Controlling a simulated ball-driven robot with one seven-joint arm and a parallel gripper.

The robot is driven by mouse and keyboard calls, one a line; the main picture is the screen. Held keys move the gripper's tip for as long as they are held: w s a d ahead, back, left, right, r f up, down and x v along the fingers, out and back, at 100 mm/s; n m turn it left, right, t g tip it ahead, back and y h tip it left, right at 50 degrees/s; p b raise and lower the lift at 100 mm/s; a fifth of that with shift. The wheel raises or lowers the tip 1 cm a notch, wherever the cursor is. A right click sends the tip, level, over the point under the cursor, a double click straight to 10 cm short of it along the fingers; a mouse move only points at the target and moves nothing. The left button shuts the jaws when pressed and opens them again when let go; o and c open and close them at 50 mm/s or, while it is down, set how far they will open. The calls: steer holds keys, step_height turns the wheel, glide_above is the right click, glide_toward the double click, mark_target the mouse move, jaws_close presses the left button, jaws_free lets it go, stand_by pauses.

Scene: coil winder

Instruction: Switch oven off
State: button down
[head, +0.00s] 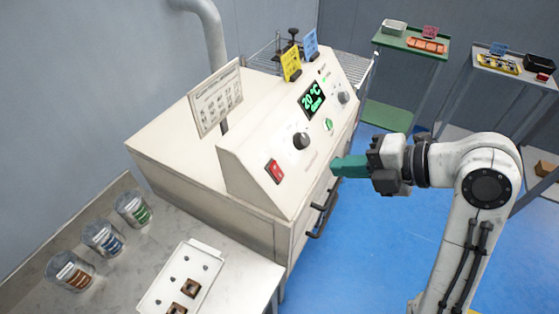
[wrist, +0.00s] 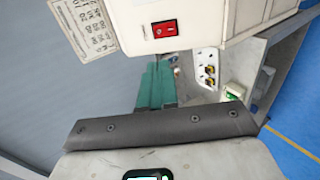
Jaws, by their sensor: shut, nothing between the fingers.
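The oven (head: 185,165) is a cream-coloured box with a sloped control panel. Its panel has a green display (head: 311,99) reading 20 °C, two black knobs, a small green button (head: 328,125) and a red rocker switch (head: 275,171) at the lower left. The red switch (wrist: 164,29) also shows in the wrist view, just above the fingertips. My gripper (head: 334,167) has green fingers, shut and empty, in front of the panel to the right of the switch. In the wrist view the fingers (wrist: 157,68) point toward the panel below the switch. Contact cannot be told.
A dark door handle (head: 322,212) sticks out of the oven's front. A bench (head: 120,280) at lower left holds several tins and a white tray (head: 160,290). A sign plate (head: 215,98) stands on the oven. Trolleys with trays stand at back right. Blue floor is clear before the oven.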

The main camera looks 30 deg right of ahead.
steer(key=shift+w, duration=0.1)
stand_by(0.3)
steer(key=b, duration=0.6)
glide_toward(274, 168)
steer(key=x, duration=0.5)
steer(key=shift+w+a+f, duration=0.15)
steer(key=shift+w+f, duration=0.1)
steer(key=shift+w, duration=0.05)
steer(key=shift+w+a+f, duration=0.2)
steer(key=shift+w+f, duration=0.1)
steer(key=shift+w, duration=0.05)
steer(key=shift+w+a, duration=0.15)
steer(key=shift+r, duration=0.1)
steer(key=shift+r+p, duration=0.45)
steer(key=shift+r, duration=0.25)
